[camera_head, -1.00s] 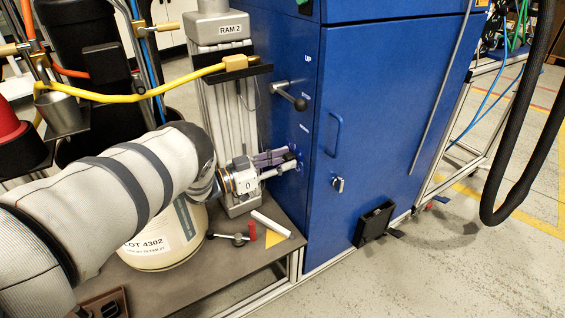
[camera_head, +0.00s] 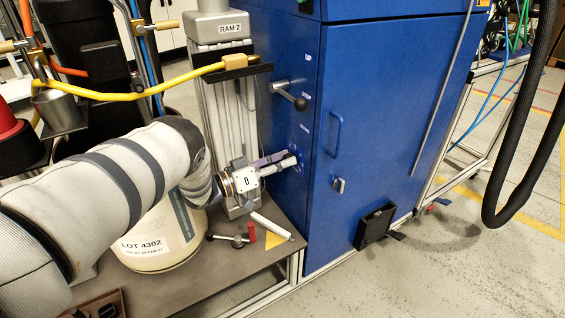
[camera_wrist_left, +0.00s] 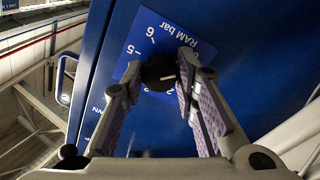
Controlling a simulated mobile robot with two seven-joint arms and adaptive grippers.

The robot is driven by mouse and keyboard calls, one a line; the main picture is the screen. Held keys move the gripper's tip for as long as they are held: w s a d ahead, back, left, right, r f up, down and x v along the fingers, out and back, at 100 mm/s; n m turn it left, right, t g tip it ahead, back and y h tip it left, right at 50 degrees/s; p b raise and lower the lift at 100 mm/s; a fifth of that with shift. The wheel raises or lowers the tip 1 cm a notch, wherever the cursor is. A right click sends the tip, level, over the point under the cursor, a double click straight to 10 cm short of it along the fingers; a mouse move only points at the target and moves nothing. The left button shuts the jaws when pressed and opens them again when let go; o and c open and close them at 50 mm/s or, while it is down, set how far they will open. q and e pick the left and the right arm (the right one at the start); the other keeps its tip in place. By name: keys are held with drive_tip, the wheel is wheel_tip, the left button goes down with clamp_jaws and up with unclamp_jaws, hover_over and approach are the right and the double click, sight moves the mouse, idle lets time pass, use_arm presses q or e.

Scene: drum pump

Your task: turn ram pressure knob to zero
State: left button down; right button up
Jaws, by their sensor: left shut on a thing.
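The ram pressure knob (camera_wrist_left: 158,73) is a small black dial on the blue cabinet side, under upside-down "RAM bar" lettering in the left wrist view. Numbers such as 5 and 6 show beside it; others are covered by the fingers. A short white mark shows on the knob, but the value it points at is hard to read. My left gripper (camera_wrist_left: 160,77) has its two purple-padded fingers shut on the knob from both sides. In the head view, my left gripper (camera_head: 293,160) reaches the cabinet side and hides the knob. My right gripper is not in view.
A black-knobbed lever (camera_head: 293,96) sticks out above the gripper, near UP and DOWN labels. The RAM 2 column (camera_head: 222,75) stands close to the left. A drum (camera_head: 155,240) is below my arm. A red-ended tool (camera_head: 240,238) and a white cylinder (camera_head: 270,226) lie on the bench.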

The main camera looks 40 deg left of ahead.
sight(297, 124)
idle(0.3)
use_arm(q)
drive_tip(key=c, duration=1.2)
unclamp_jaws()
drive_tip(key=shift+c, duration=0.2)
wheel_tip(297, 124, up, 10)
drive_tip(key=shift+f, duration=0.1)
drive_tip(key=shift+c, duration=0.2)
